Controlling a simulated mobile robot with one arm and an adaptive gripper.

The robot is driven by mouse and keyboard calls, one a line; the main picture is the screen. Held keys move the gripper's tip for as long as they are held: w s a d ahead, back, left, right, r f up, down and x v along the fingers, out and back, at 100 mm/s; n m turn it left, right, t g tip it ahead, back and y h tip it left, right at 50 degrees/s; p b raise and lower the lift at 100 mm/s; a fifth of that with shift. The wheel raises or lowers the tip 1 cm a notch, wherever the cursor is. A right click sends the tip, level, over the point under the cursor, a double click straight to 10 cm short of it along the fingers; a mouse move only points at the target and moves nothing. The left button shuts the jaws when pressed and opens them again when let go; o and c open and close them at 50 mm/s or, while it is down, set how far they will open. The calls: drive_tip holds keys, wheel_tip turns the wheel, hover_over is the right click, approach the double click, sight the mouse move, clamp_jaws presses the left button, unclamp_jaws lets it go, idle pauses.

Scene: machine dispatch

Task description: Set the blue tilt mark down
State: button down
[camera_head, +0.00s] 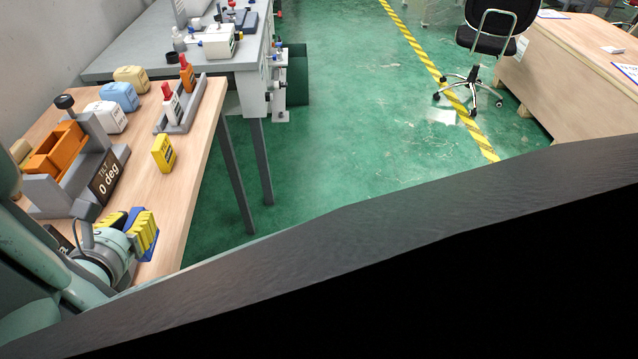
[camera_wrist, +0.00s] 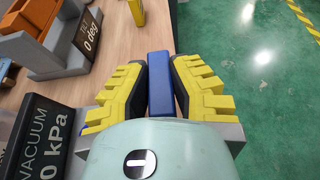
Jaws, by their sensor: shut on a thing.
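The blue tilt mark (camera_wrist: 160,83) is a plain blue block. It is clamped upright between the two yellow ribbed fingers of my gripper (camera_wrist: 158,92) in the wrist view. In the head view my gripper (camera_head: 131,228) is at the lower left by the wooden table's front edge, and some blue of the mark (camera_head: 133,215) shows between its fingers. The grey tilt fixture (camera_head: 82,180) with an orange cradle and a sign reading "TILT 0 deg" (camera_head: 108,180) stands just beyond it. I cannot tell whether the mark touches the table.
A yellow block (camera_head: 163,154) stands on the wooden table (camera_head: 185,190) right of the fixture. A grey rack (camera_head: 181,112) with red-topped bottles is farther back, near white, blue and tan blocks. A vacuum sign (camera_wrist: 45,140) is close left of my gripper. Bare tabletop lies around the yellow block.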

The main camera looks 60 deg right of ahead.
sight(133, 208)
drive_tip(key=shift+s+d+f, duration=0.2)
drive_tip(key=shift+s+f, duration=0.05)
drive_tip(key=shift+w+d+f, duration=0.1)
drive_tip(key=shift+w+d, duration=0.15)
drive_tip(key=shift+w, duration=0.2)
drive_tip(key=shift+w+d, duration=0.55)
drive_tip(key=shift+w, duration=0.05)
drive_tip(key=shift+w+d+f+p, duration=0.1)
drive_tip(key=shift+w+d+p, duration=0.25)
drive_tip(key=shift+w, duration=0.25)
drive_tip(key=shift+w+d+p, duration=0.3)
drive_tip(key=shift+w+d, duration=0.05)
drive_tip(key=shift+w, duration=0.25)
drive_tip(key=w+d, duration=0.2)
drive_tip(key=w, duration=0.1)
drive_tip(key=w+d+f, duration=0.1)
drive_tip(key=w, duration=0.2)
drive_tip(key=w+d+f, duration=0.1)
drive_tip(key=w+d, duration=0.1)
drive_tip(key=w, duration=0.1)
drive_tip(key=shift+d, duration=0.35)
drive_tip(key=shift+a+f+b, duration=0.1)
drive_tip(key=shift+f+b, duration=0.5)
drive_tip(key=shift+f, duration=0.7)
